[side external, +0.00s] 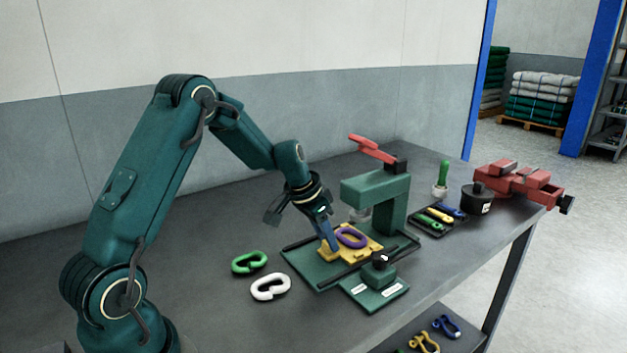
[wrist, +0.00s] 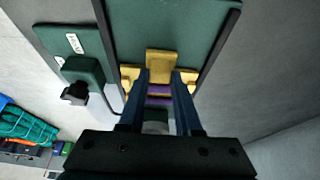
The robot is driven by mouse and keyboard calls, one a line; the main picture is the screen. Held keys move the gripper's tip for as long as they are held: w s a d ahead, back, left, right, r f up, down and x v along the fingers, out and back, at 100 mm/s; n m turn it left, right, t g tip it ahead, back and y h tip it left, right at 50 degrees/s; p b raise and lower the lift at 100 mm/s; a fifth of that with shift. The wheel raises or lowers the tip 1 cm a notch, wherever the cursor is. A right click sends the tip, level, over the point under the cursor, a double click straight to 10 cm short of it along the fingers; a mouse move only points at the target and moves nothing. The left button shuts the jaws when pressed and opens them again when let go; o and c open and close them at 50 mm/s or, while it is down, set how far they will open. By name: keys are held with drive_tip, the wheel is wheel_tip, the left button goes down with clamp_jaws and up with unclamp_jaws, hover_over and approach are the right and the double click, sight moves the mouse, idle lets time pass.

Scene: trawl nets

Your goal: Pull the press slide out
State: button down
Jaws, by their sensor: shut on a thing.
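The yellow press slide (side external: 353,254) lies on the green base plate (side external: 315,277), in front of the green press (side external: 394,208). A purple link (side external: 351,238) rests on the slide. My gripper (side external: 331,246) reaches down from the left and is shut on the near end of the slide. In the wrist view the two dark fingers stand on either side of the slide's yellow tab (wrist: 161,62), with some purple showing between them. The fingers hide part of the slide and link.
A green link (side external: 249,262) and a white link (side external: 270,287) lie left of the plate. A small green block with a black knob (side external: 380,267) stands at the front. The press's red lever (side external: 371,149) is raised. A tray (side external: 433,221) and red vise (side external: 520,183) are farther right.

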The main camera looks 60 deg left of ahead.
drive_tip(key=shift+s+r, duration=0.1)
drive_tip(key=shift+s, duration=1.25)
drive_tip(key=c, duration=0.6)
unclamp_jaws()
drive_tip(key=shift+v, duration=2.55)
